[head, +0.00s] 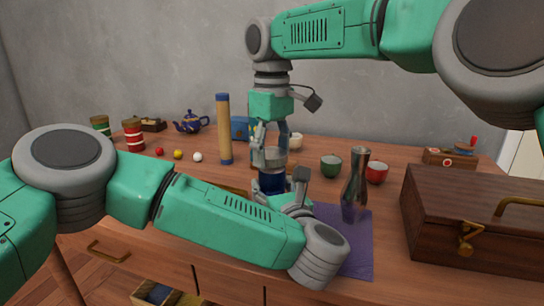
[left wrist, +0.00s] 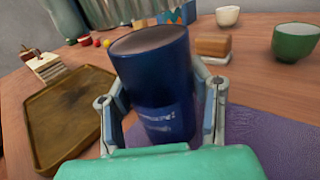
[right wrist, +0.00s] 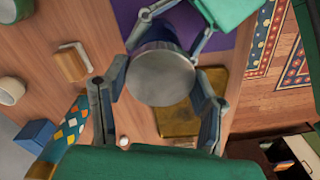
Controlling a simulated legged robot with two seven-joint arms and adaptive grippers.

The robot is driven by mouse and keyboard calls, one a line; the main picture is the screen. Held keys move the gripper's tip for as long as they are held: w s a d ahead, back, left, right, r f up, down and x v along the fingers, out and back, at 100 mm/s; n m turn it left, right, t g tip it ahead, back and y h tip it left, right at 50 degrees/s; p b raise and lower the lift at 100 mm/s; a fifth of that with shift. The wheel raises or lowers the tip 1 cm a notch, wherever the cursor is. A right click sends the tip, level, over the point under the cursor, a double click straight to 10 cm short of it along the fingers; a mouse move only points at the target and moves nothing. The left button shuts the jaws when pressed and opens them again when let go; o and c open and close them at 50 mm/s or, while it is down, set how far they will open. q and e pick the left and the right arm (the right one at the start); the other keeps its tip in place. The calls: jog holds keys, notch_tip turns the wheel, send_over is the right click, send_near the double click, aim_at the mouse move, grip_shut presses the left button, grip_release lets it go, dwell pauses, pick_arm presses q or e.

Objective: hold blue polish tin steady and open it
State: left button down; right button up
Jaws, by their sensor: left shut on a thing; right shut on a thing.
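The blue polish tin (head: 271,184) stands upright above the front middle of the table. My left gripper (head: 290,198) is shut on its lower body from the front right. The left wrist view shows the dark blue wall (left wrist: 163,95) between its fingers, with a dark round top. My right gripper (head: 270,153) points down from above, with its fingers on both sides of the tin's silvery upper part. In the right wrist view a round grey lid (right wrist: 161,74) is held between its fingertips. I cannot tell whether the lid is seated or slightly raised.
A purple cloth (head: 352,262) lies under the hands, with a steel shaker (head: 355,185) close on the right. A large wooden chest (head: 470,215) fills the right. A tall cylinder (head: 223,130), a green cup (head: 331,165) and a red cup (head: 376,172) stand nearby. A brown tray (left wrist: 65,118) lies beside the tin.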

aim_at(272, 152)
jog(key=shift+r, duration=1.7)
pick_arm(q)
jog(key=c, duration=0.7)
grip_release()
